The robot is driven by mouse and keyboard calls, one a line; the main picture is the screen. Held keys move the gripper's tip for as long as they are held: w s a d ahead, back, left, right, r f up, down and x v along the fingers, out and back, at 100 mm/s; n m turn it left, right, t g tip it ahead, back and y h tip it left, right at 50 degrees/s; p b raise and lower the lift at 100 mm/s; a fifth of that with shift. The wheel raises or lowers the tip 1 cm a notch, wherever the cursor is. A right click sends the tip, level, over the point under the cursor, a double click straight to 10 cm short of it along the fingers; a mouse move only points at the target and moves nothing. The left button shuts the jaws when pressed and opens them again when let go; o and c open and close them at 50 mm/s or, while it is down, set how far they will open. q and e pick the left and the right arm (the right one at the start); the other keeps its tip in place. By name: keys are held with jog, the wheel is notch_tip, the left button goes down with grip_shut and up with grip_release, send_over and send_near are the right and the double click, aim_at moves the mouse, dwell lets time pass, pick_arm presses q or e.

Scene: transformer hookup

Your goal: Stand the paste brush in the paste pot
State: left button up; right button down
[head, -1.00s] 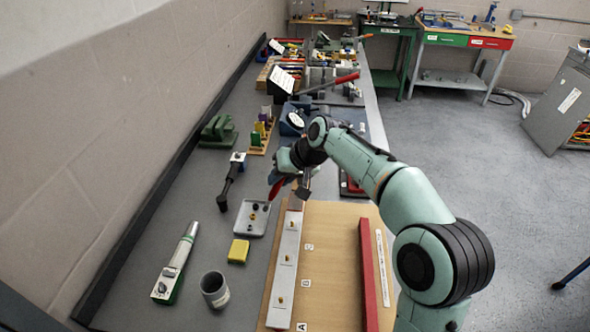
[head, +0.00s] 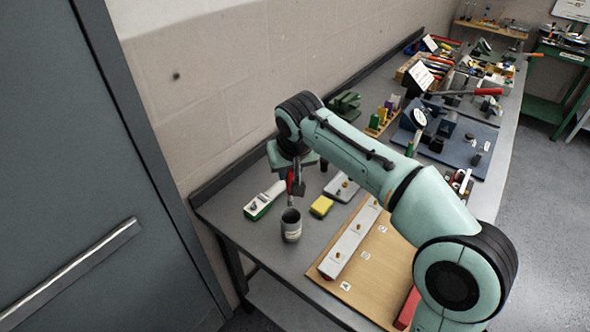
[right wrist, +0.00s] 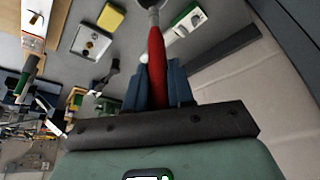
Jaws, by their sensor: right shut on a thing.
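The paste brush (head: 290,183) has a red handle and hangs from my right gripper (head: 296,172). In the right wrist view the red handle (right wrist: 156,62) sits between the two blue fingers of the gripper (right wrist: 157,85), which are shut on it. The metal end of the brush points away from the fingers and is cut off at the top of that view. The paste pot (head: 291,232), a grey cup with a pale label, stands upright on the bench. In the head view the brush is above the pot and apart from it. My left gripper is not in view.
A yellow sponge (head: 321,206), a white-and-green device (head: 264,200) and a grey tray (head: 341,189) lie near the pot. A wooden board (head: 374,268) with a pale bar (head: 349,243) is at its right. The bench edge is in front, and a grey door (head: 75,180) is at the left.

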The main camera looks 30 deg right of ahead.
aim_at(290, 197)
jog(key=shift+w+d+f+b, duration=0.1)
jog(key=shift+f+b, duration=0.3)
jog(key=shift+f, duration=0.25)
jog(key=shift+f+b, duration=1.15)
jog(key=shift+f, duration=0.45)
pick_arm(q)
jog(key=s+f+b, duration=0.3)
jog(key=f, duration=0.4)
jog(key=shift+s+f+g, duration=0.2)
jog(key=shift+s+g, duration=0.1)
pick_arm(e)
jog(key=shift+f, duration=2.5)
jog(key=c, duration=0.9)
grip_release()
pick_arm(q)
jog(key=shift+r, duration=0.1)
pick_arm(e)
jog(key=shift+r, duration=0.1)
